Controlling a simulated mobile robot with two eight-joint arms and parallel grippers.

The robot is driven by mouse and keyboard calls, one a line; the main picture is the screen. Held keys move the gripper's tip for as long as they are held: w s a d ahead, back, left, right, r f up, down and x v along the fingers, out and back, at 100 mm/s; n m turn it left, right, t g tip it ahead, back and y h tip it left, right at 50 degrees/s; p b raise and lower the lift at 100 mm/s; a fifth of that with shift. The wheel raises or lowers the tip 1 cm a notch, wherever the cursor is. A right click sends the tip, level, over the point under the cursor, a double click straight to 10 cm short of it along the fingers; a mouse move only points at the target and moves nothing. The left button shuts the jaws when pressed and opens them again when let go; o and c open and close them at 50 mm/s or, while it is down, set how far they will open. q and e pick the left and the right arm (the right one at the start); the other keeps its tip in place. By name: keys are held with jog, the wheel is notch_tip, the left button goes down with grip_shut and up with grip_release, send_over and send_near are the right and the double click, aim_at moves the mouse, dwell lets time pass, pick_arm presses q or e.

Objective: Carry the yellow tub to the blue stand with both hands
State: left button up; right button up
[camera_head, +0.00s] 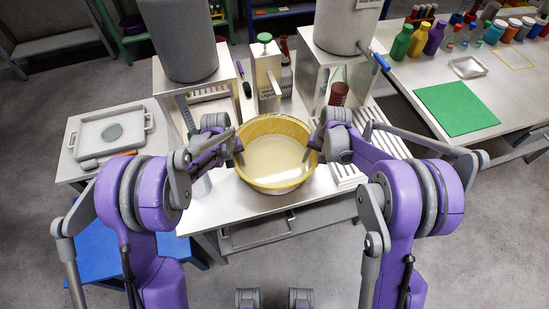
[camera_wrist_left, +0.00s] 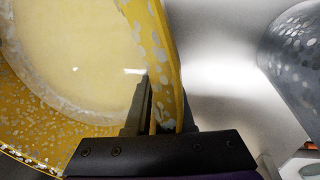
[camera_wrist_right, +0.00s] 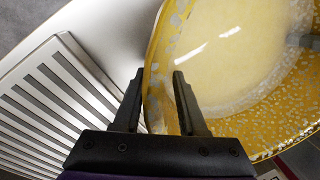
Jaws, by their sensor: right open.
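The yellow tub (camera_head: 274,185), speckled and holding a pale liquid, sits near the front of the bench, between my grippers. My left gripper (camera_head: 236,147) is at its left rim; in the left wrist view the tub's wall (camera_wrist_left: 163,50) runs between the fingers (camera_wrist_left: 165,105), and how tightly they are closed is unclear. My right gripper (camera_head: 318,145) is open at the right rim; in the right wrist view its fingers (camera_wrist_right: 158,75) straddle the wall of the tub (camera_wrist_right: 230,60). The blue stand (camera_head: 92,262) is low at the lower left, partly hidden by my left arm.
Two grey cylinders on metal stands (camera_head: 185,45) (camera_head: 345,25) rise behind the tub. A white slotted rack (camera_wrist_right: 55,100) lies right of it. A side table at left holds a tray (camera_head: 112,130). A right bench holds a green mat (camera_head: 457,108) and bottles.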

pick_arm(q)
jog(key=shift+c, duration=0.3)
pick_arm(e)
jog(key=shift+c, duration=0.3)
pick_arm(q)
jog(key=shift+c, duration=1.2)
pick_arm(e)
jog(key=shift+c, duration=1.2)
pick_arm(q)
grip_shut()
pick_arm(e)
grip_shut()
pick_arm(q)
jog(key=shift+a, duration=0.1)
